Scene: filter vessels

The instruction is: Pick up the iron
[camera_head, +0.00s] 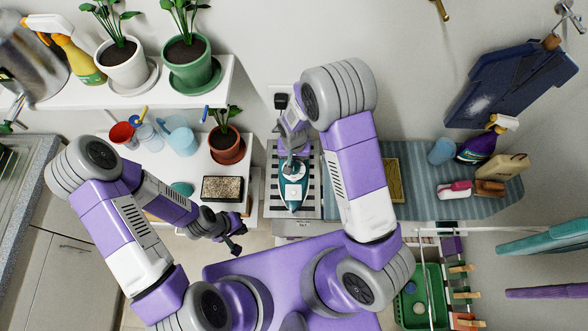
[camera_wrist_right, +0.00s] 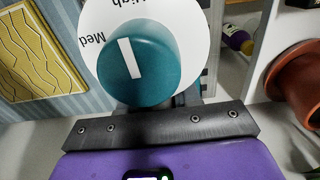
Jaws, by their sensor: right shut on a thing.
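The iron (camera_head: 293,192) is teal with a pale round dial plate and lies on a striped board (camera_head: 272,200), its tip toward the bottom of the head view. My right gripper (camera_head: 292,158) is at the rear of the iron and shut on it. My right wrist view shows the teal dial knob (camera_wrist_right: 140,65) close up, with "Med" and "High" on the white ring; the fingertips and the grip itself are hidden there. My left gripper (camera_head: 237,240) is open and empty, to the left of and below the iron in the head view.
A white shelf with potted plants is at upper left. A blue-grey mat (camera_head: 420,195) with bottles lies to the right. A green basket (camera_head: 420,300) is at lower right.

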